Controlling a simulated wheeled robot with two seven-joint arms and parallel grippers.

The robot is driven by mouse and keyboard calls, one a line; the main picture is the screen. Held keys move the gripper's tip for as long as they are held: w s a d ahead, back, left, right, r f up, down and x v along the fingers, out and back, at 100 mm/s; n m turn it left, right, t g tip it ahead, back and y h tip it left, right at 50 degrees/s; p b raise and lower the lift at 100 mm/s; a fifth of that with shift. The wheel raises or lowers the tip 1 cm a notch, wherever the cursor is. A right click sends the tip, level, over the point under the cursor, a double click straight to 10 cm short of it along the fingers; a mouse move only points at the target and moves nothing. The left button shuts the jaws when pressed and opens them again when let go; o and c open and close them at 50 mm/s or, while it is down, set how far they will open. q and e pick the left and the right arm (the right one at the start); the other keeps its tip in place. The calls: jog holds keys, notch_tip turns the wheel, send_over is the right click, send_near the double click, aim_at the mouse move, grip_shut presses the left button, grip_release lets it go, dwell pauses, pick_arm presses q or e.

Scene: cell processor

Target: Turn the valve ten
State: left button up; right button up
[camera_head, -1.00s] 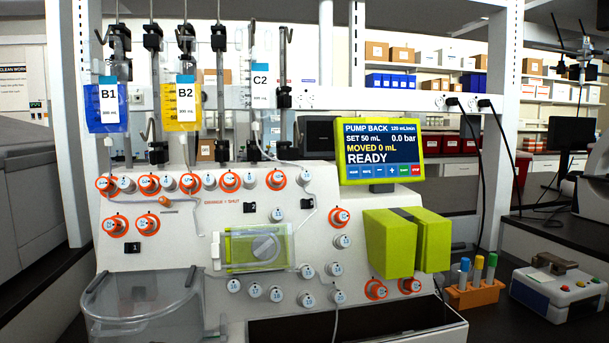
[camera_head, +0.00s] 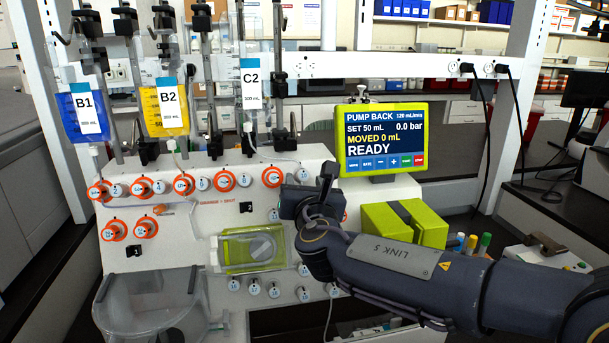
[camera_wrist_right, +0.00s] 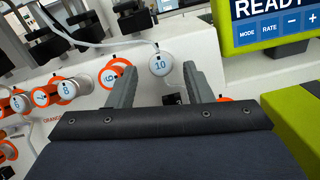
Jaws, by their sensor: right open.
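Valve ten (camera_wrist_right: 160,64) is a round white knob marked 10 in blue on the cream front panel. In the head view, valve ten (camera_head: 302,175) is at the right end of the top row of knobs. My right gripper (camera_wrist_right: 159,78) is open and empty, its two fingers pointing at the panel. In the wrist view, the knob shows between and just beyond the fingertips; I cannot tell whether they touch it. In the head view, my right gripper (camera_head: 293,202) is just below valve ten and partly hidden by its own wrist. My left gripper is not in view.
Valve nine (camera_head: 272,177), with an orange ring, is to the left of valve ten. A clear tube (camera_wrist_right: 90,42) runs close above valve ten. The green-framed screen (camera_head: 381,138) reads READY. A green block (camera_head: 379,222) stands beside my right arm.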

jog(key=shift+w+a, duration=0.1)
jog(key=shift+w, duration=0.75)
jog(key=c, duration=1)
